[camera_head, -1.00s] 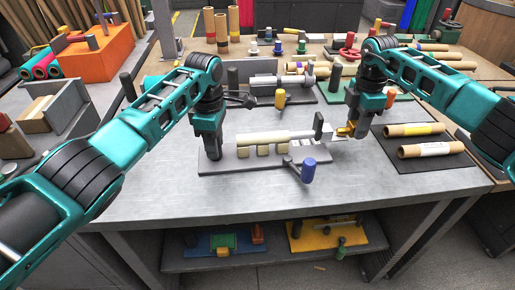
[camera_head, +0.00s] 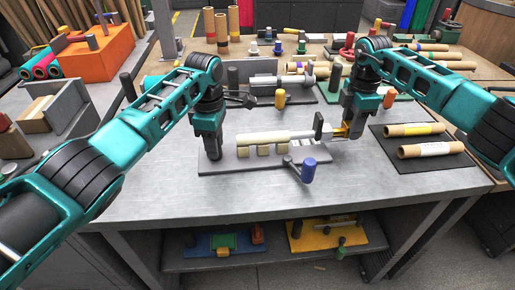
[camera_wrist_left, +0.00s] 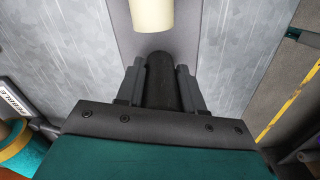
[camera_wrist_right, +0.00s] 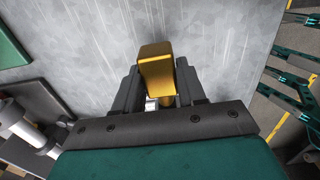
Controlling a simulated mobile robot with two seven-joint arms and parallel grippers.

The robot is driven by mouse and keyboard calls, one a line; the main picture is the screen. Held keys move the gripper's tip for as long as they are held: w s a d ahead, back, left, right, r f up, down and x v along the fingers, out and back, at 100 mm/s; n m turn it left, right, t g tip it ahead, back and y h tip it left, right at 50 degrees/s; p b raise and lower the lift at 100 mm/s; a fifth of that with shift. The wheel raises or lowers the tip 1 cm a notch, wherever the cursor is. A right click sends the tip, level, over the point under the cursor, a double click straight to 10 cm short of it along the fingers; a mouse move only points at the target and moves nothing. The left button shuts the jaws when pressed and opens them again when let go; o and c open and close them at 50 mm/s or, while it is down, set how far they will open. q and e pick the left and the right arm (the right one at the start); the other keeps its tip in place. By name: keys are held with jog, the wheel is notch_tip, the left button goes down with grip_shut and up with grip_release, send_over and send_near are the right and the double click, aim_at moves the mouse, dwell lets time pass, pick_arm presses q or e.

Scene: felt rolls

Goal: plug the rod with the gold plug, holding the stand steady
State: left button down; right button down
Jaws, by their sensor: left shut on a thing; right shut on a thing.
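A cream rod (camera_head: 265,137) lies level on the pale blocks of a grey stand (camera_head: 228,165). In the left wrist view one rod end (camera_wrist_left: 152,15) shows ahead of my fingers. My left gripper (camera_head: 213,155) is shut on the dark upright post (camera_wrist_left: 162,80) at the stand's left end. My right gripper (camera_head: 345,134) is shut on the gold plug (camera_head: 340,131), which is at the stand's right end beside the black lever (camera_head: 318,125). The plug fills the right wrist view's middle (camera_wrist_right: 157,68). Whether it touches the rod is hidden.
A blue-ended handle (camera_head: 309,171) sticks out from the stand's front right. Behind is a similar fixture with a yellow handle (camera_head: 280,98). Cardboard rolls (camera_head: 425,149) lie on a dark mat at right. The table front is clear.

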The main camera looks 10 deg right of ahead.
aim_at(336, 129)
pick_arm(q)
jog(key=shift+s+f, duration=0.1)
jog(key=shift+f, duration=0.05)
pick_arm(e)
jog(key=shift+s+a, duration=0.1)
jog(key=shift+a, duration=1.6)
dwell(0.4)
pick_arm(q)
jog(key=shift+d, duration=0.15)
pick_arm(e)
jog(key=shift+a, duration=0.55)
dwell(0.5)
jog(key=c, duration=1)
grip_release()
jog(key=o, duration=0.4)
jog(key=shift+d, duration=0.2)
jog(key=shift+o, duration=0.2)
jog(key=shift+d, duration=0.1)
jog(key=shift+r, duration=0.1)
jog(key=shift+r, duration=0.3)
notch_tip(336, 129, up, 11)
jog(key=shift+r, duration=0.15)
